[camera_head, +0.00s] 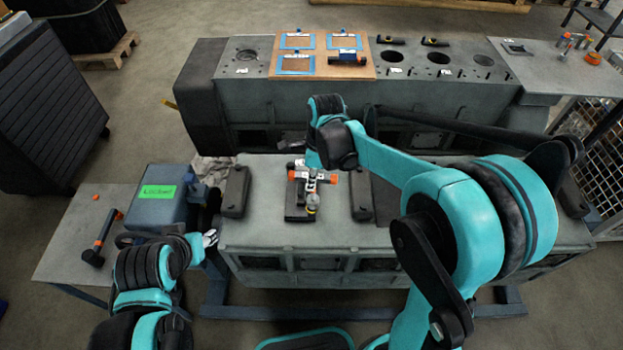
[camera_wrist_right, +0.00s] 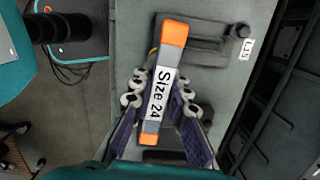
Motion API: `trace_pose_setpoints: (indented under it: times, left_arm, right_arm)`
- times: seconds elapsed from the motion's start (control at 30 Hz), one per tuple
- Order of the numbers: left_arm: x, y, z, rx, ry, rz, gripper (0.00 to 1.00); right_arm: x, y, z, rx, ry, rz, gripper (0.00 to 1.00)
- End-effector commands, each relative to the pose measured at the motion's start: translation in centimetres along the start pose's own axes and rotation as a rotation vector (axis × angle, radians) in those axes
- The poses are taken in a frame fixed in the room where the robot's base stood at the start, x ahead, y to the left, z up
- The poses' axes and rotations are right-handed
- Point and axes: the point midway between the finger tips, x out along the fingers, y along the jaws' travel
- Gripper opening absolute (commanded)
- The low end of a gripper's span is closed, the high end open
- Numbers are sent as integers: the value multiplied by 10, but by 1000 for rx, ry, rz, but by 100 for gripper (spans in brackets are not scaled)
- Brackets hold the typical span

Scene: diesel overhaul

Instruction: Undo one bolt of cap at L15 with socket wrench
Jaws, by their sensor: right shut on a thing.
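My right gripper (camera_head: 312,178) is shut on the socket wrench (camera_wrist_right: 158,95), a grey bar with orange ends and a white "Size 24" label. The wrench lies crosswise over the engine block in the head view (camera_head: 329,178). The dark cap (camera_head: 297,213) lies below the gripper. In the wrist view the cap (camera_wrist_right: 195,46) is partly hidden behind the wrench, with a round dark bolt head (camera_wrist_right: 241,30) at its right end beside the "L15" label (camera_wrist_right: 246,48). I cannot tell whether the socket touches a bolt. My left gripper (camera_head: 210,239) hangs by the block's left end; its jaw state is unclear.
Dark caps (camera_head: 235,192) and (camera_head: 361,197) sit on either side on the engine block (camera_head: 270,236). A blue box with a green label (camera_head: 157,192) and an orange-black tool (camera_head: 101,240) are on the left table. A second block (camera_head: 240,95) stands behind.

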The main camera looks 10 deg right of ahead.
Motion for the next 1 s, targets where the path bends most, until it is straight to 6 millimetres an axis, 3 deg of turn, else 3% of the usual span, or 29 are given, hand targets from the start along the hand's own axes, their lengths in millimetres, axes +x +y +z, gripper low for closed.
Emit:
trace_pose_setpoints:
  times: [1.0]
  left_arm:
    - [2,0,2,0,0,0,41]
  right_arm:
    - [0,-3,2,934,1,-114,0]
